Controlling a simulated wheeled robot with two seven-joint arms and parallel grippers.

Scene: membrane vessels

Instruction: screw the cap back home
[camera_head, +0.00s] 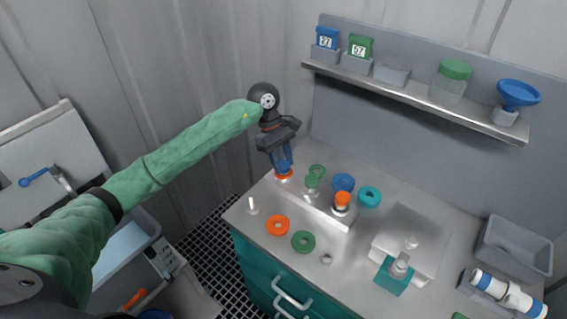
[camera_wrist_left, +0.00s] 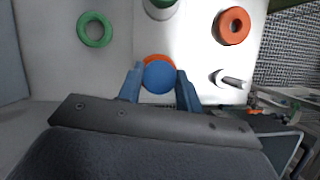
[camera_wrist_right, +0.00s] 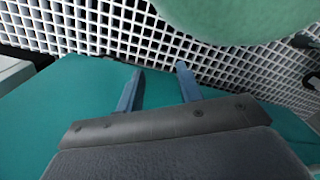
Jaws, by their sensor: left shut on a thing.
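My left gripper (camera_head: 283,162) points down at the back left of the steel bench and is shut on a round blue cap (camera_wrist_left: 159,77). An orange ring-like part (camera_head: 284,176) shows directly under the fingertips; it also shows behind the blue cap in the left wrist view (camera_wrist_left: 156,58). I cannot tell whether the cap touches it, and the threads are hidden. A green-capped vessel (camera_head: 312,183) and an orange-capped vessel (camera_head: 342,199) stand close to the right. My right gripper (camera_wrist_right: 160,88) has its fingers apart with nothing between them, over a teal surface and white grating.
Loose orange (camera_head: 277,226) and green (camera_head: 303,241) rings lie in front, beside a white peg (camera_head: 252,206). Blue (camera_head: 344,181) and teal (camera_head: 369,196) rings lie behind. A shelf (camera_head: 420,95) runs above.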

